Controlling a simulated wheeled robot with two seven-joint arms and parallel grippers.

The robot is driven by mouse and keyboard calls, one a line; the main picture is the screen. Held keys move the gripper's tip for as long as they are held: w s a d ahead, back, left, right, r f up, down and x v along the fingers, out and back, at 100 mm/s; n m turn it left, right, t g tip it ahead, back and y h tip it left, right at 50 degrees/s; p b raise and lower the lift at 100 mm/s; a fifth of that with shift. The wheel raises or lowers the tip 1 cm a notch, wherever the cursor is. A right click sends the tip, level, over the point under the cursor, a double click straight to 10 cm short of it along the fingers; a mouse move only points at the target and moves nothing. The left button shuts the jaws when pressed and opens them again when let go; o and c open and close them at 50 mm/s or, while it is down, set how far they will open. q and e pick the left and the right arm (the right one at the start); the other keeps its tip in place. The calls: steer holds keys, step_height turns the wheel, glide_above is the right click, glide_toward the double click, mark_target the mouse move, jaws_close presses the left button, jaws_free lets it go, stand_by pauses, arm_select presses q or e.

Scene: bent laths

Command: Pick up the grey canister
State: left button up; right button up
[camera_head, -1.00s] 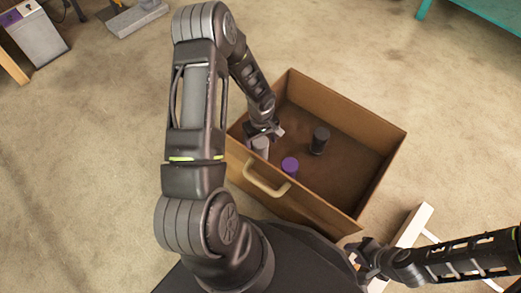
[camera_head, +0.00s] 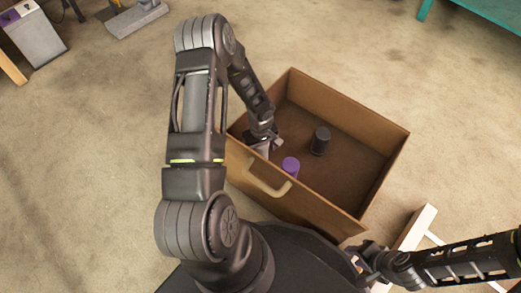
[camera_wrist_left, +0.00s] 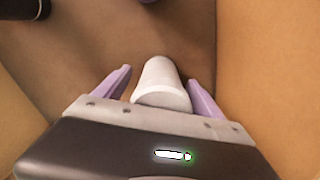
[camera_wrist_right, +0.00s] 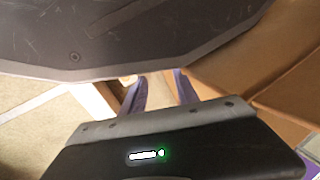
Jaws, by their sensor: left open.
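The grey canister (camera_wrist_left: 160,84) looks pale in the left wrist view. It stands between the two spread purple fingers of my left gripper (camera_wrist_left: 158,90), with a gap on the left side and the right finger very close to it. In the head view my left gripper (camera_head: 266,145) reaches down into the drawer's left corner and largely hides the canister. My right gripper (camera_head: 361,264) is outside the drawer, near its front right corner. In the right wrist view its fingers (camera_wrist_right: 160,88) are apart, with nothing visibly held.
The open brown drawer (camera_head: 350,98) has walls on all sides and a handle (camera_head: 266,183) at its front. A purple canister (camera_head: 290,166) and a black canister (camera_head: 320,140) stand inside. A white frame (camera_head: 414,228) lies near my right arm. The drawer's right half is clear.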

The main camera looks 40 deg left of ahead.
arm_select(q)
steer(key=c, duration=1.7)
